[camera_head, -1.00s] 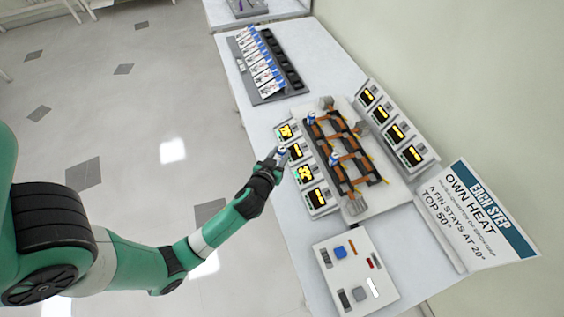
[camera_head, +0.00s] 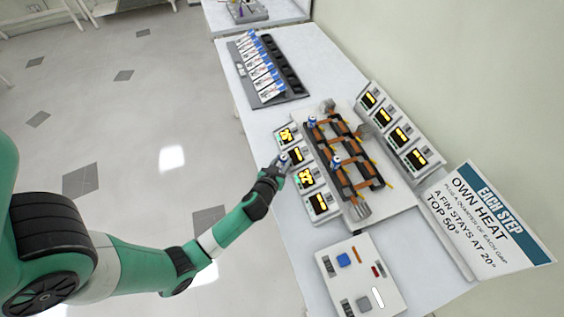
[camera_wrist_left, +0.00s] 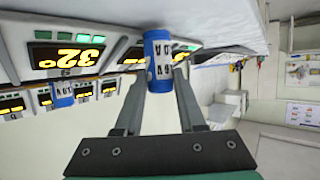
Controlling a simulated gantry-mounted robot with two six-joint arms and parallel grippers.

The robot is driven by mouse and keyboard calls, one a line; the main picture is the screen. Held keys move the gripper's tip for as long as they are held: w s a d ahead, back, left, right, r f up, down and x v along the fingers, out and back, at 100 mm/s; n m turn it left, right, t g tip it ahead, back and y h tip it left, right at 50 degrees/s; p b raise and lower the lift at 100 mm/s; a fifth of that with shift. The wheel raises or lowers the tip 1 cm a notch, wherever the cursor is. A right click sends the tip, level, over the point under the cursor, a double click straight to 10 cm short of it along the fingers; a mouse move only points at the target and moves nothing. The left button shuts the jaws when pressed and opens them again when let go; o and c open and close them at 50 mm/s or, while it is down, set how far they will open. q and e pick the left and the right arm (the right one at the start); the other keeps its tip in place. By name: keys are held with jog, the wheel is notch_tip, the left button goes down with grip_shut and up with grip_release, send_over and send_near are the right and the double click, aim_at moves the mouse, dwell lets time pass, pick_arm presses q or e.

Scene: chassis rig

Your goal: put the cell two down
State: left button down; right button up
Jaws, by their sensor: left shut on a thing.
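My left gripper (camera_head: 281,164) is shut on a blue and white cell (camera_head: 284,157), which also shows between the fingers in the left wrist view (camera_wrist_left: 158,62). The held cell is beside the left row of displays, left of the chassis rig. The rig (camera_head: 344,150) has dark slots joined by copper-coloured bars. One blue-topped cell (camera_head: 312,120) sits at its upper left and another (camera_head: 336,161) near its middle. The left wrist view shows a blue cell (camera_wrist_left: 62,94) farther off. I cannot tell which cell is cell two. My right gripper is not in view.
Display units stand left (camera_head: 319,203) and right (camera_head: 398,132) of the rig; one reads about 32° in the wrist view. A rack (camera_head: 285,97) with cards stands at the back. A control panel (camera_head: 378,272) lies in front, and a sign (camera_head: 482,217) stands at right.

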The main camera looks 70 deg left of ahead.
pick_arm(q)
jog(key=shift+f+b, duration=0.5)
jog(key=c, duration=0.5)
grip_release()
jog(key=shift+s+d+r+p, duration=0.1)
jog(key=shift+r+p, duration=0.35)
jog(key=shift+p, duration=0.1)
jog(key=shift+s+d+r+p, duration=0.1)
jog(key=shift+r+p, duration=0.35)
jog(key=shift+p, duration=0.05)
jog(key=v, duration=1.1)
jog(key=shift+s, duration=0.15)
